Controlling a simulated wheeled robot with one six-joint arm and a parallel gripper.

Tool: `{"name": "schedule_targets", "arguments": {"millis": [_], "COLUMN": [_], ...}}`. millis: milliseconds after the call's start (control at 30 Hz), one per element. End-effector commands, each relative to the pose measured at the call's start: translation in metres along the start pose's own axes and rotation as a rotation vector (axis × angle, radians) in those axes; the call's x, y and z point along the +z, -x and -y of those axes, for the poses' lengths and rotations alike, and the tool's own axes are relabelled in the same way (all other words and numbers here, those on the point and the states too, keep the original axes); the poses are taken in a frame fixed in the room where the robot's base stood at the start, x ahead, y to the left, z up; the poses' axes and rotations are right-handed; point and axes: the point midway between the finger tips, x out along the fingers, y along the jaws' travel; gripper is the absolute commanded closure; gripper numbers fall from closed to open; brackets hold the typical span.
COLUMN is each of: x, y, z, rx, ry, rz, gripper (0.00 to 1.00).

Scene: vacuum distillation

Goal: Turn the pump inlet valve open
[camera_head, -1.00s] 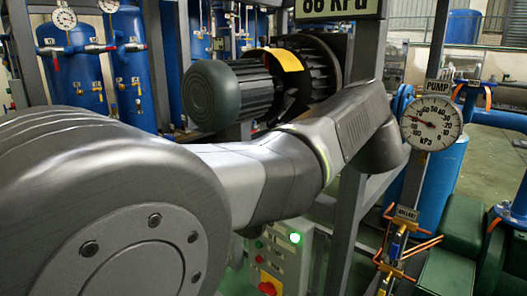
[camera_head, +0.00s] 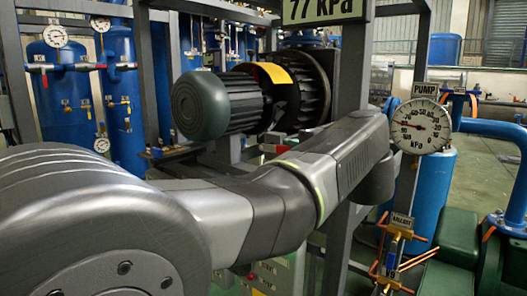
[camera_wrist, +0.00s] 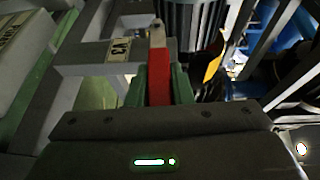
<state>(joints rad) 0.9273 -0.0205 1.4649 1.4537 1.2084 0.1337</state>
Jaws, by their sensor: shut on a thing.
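A red valve lever (camera_wrist: 158,76) with a grey end shows in the wrist view, beside a tag (camera_wrist: 119,49) that seems to read V3. My gripper (camera_wrist: 158,88) has green fingers closed on both sides of the lever. The lever's pivot and valve body are not clear. My gripper and this lever are hidden in the head view. The PUMP gauge (camera_head: 421,126) hangs at the right, its needle pointing left. A display (camera_head: 324,11) at the top reads 77 kPa.
A motor-like pump (camera_head: 228,103) is behind my arm. A post labelled BALLAST (camera_head: 402,221) with copper pipes stands at the lower right, near green equipment (camera_head: 447,265). Blue tanks (camera_head: 61,95) stand at the left. A grey frame bar (camera_wrist: 100,57) is close to my gripper.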

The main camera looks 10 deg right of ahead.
Motion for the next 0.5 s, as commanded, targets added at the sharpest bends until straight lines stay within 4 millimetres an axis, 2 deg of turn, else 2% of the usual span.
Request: {"name": "schedule_targets", "arguments": {"millis": [33, 100, 133, 500], "x": [0.0007, 0.0006, 0.0006, -0.0004], "y": [-0.0002, -0.0002, -0.0002, 0.0040], "z": [-0.0005, -0.0005, -0.0005, 0.0000], "rx": [0.001, 0.001, 0.001, 0.001], "ry": [-0.001, -0.001, -0.001, 0.000], "rz": [0.003, 0.003, 0.002, -0.001], "gripper": [0.74, 0.60, 0.58, 0.58]}}
